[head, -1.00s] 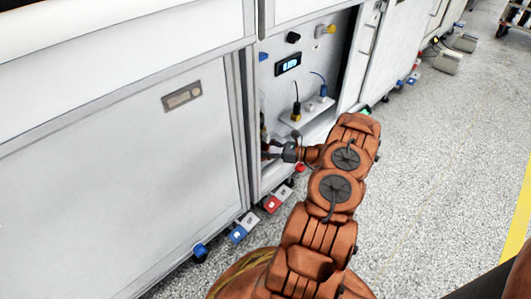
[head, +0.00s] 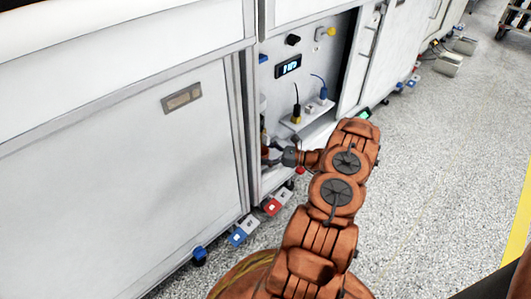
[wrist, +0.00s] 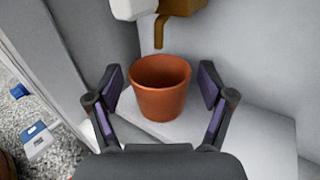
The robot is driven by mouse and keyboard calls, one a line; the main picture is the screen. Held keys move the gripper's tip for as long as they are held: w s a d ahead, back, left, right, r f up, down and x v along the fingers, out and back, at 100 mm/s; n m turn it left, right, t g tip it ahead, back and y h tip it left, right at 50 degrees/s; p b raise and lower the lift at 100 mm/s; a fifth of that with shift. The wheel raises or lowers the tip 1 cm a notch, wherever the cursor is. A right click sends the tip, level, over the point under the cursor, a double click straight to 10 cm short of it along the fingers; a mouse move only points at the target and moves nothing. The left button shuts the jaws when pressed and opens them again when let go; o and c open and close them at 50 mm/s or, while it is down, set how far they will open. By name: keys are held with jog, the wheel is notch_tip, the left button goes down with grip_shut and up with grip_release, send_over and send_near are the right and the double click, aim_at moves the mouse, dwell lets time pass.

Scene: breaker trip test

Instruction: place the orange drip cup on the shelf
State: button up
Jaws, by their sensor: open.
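The orange drip cup (wrist: 160,97) stands upright on the white shelf (wrist: 258,140) in the wrist view, below a brown spout (wrist: 159,32). My gripper (wrist: 160,82) is open, with one finger on each side of the cup. Small gaps show between the fingers and the cup, so it does not seem gripped. In the head view my gripper (head: 272,156) reaches into the open bay of the cabinet. The cup is hardly visible there, mostly hidden by the bay's left edge and the gripper.
A small upper ledge (head: 309,121) with plugs and cables sits above my gripper in the bay, below a lit display (head: 288,66). A white cabinet front (head: 120,150) borders the bay on the left. Blue and red pedals (head: 275,203) lie at the cabinet's foot. Open floor (head: 440,170) lies right.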

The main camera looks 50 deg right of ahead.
jog(key=shift+r, duration=0.2)
jog(key=p+v, duration=0.4)
jog(key=v, duration=0.8)
dwell(0.3)
